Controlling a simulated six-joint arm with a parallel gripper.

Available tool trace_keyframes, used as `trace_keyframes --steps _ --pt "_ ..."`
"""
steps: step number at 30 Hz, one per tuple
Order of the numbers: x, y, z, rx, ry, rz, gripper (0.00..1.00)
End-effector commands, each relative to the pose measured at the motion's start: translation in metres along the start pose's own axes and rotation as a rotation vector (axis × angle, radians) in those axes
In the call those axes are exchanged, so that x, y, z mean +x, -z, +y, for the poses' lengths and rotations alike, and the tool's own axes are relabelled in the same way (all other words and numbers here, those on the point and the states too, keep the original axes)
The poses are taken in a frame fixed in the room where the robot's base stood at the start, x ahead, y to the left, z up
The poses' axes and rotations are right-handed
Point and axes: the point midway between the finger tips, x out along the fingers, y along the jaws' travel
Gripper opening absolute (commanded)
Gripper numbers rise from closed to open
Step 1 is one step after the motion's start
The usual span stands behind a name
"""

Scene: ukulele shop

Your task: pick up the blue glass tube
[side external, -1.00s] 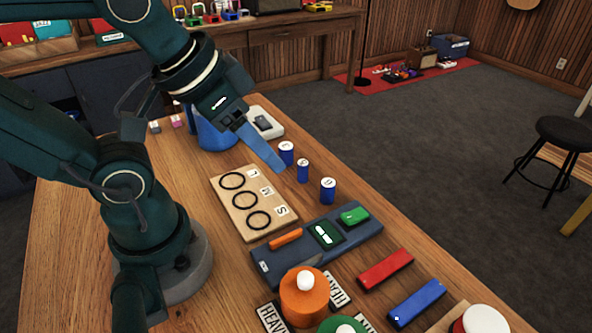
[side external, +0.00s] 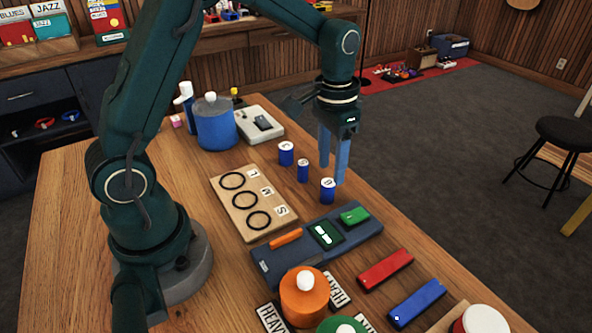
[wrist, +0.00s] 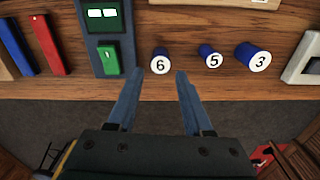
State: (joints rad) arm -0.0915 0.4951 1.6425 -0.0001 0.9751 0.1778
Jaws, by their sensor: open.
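Three blue tubes with white numbered tops stand upright in a row on the wooden table. The one marked 6 (side external: 328,191) (wrist: 160,61) is nearest the dark blue device. The slimmer one marked 5 (side external: 303,171) (wrist: 210,56) is in the middle, and the wider one marked 3 (side external: 286,154) (wrist: 252,57) is farthest back. Which one is glass I cannot tell. My gripper (side external: 332,175) (wrist: 158,75) is open and empty, pointing down by the tube marked 6. In the wrist view that tube shows between the two blue fingertips; contact is not visible.
A wooden board (side external: 253,202) with three black rings lies left of the tubes. The dark blue device (side external: 270,257) has a green button (side external: 354,215). A grey-white box (side external: 260,124) and blue pot (side external: 216,127) stand behind. The table's right edge is close to the tubes.

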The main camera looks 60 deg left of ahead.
Motion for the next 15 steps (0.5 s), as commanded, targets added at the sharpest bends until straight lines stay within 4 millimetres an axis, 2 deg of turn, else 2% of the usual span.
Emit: trace_keyframes --steps 15 --pt "0.056 -0.006 0.0 -0.005 -0.006 -0.033 0.51"
